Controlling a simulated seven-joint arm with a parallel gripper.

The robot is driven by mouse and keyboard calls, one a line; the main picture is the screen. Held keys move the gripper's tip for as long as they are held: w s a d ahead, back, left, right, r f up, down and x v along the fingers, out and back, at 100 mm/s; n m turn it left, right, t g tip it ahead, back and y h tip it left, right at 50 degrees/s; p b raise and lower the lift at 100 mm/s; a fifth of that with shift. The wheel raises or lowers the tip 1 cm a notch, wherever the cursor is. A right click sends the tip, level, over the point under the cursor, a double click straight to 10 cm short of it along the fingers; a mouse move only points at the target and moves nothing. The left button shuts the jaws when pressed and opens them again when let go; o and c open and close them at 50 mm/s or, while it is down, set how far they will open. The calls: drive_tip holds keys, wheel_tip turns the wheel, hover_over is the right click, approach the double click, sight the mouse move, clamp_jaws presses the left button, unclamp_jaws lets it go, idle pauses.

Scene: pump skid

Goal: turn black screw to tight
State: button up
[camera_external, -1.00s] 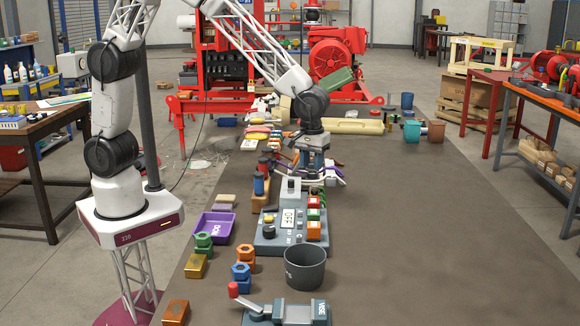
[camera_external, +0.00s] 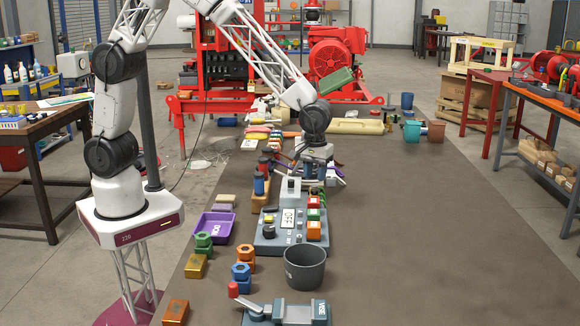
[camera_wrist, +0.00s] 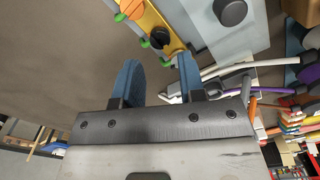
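In the wrist view, a black slotted screw (camera_wrist: 158,38) sits in a yellow-orange block with green tabs (camera_wrist: 165,18), near the top of the picture. My gripper (camera_wrist: 160,62) has two blue fingers spread apart with nothing between them. The screw appears just beyond the gap between the fingertips, and they do not appear to touch it. In the external view my gripper (camera_external: 317,176) is low over the bench behind the grey OFF panel (camera_external: 291,237). The screw cannot be made out there. Whether it is tight cannot be told.
A dark round knob (camera_wrist: 230,12) on a grey surface is beside the block. Tools with white and purple handles (camera_wrist: 235,92) lie close to the right finger. A dark grey bin (camera_external: 305,267) and a vise (camera_external: 290,312) stand nearer the camera. The bench's right side is clear.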

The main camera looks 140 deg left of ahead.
sight(315, 192)
drive_tip(key=shift+f, duration=2.45)
drive_tip(key=shift+c, duration=0.2)
drive_tip(key=c, duration=0.6)
